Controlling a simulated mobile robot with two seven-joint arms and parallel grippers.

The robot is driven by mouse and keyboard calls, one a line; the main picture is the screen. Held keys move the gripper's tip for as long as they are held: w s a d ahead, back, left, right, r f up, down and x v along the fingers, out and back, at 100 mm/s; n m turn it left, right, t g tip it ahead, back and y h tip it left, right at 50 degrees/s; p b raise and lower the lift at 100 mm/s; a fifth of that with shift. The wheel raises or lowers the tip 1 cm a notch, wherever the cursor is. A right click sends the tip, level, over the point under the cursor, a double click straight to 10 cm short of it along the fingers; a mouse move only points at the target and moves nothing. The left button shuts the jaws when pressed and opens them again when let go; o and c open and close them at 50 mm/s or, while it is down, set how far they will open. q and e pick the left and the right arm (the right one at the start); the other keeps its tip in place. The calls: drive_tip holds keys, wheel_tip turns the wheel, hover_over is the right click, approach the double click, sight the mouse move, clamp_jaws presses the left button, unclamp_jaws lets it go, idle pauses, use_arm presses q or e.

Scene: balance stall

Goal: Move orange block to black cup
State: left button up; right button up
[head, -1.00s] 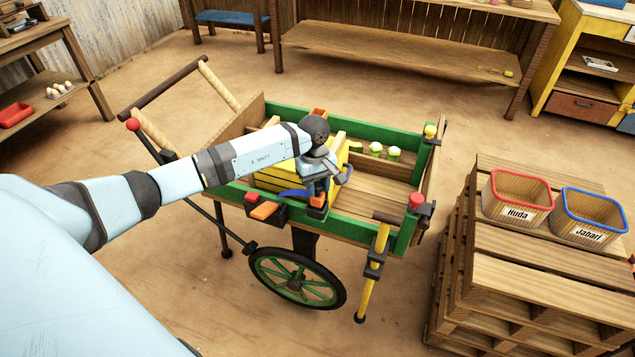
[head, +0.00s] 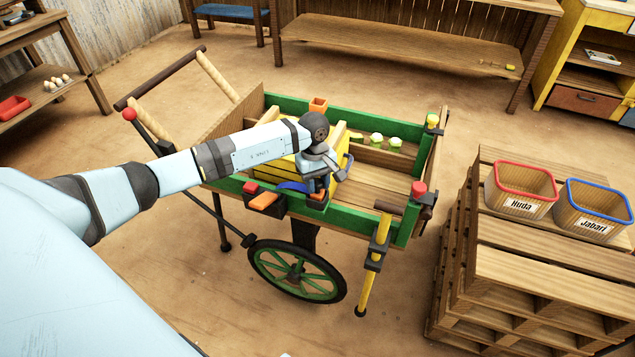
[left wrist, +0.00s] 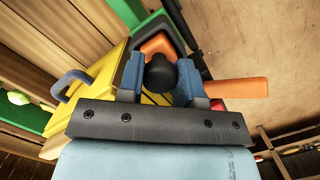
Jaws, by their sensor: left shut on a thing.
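My left gripper (head: 316,188) is at the cart's near green rim, its blue fingers pointing down. In the left wrist view, the gripper (left wrist: 160,85) is shut on a black knob above the orange block (left wrist: 158,46). Dark walls, seemingly of the black cup (left wrist: 178,32), border the block in the left wrist view. The block appears in or just over this cup; I cannot tell whether it rests on the bottom. My right gripper is out of view.
The green-sided cart (head: 350,227) holds a yellow crate (head: 270,176) beside my gripper. An orange bar (head: 263,201) juts out left of my gripper. Red-rimmed (head: 523,190) and blue-rimmed bins (head: 596,212) stand on pallets (head: 530,285) at right.

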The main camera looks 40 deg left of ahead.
use_arm(q)
drive_tip(key=shift+b, duration=0.3)
idle(0.5)
drive_tip(key=o, duration=1)
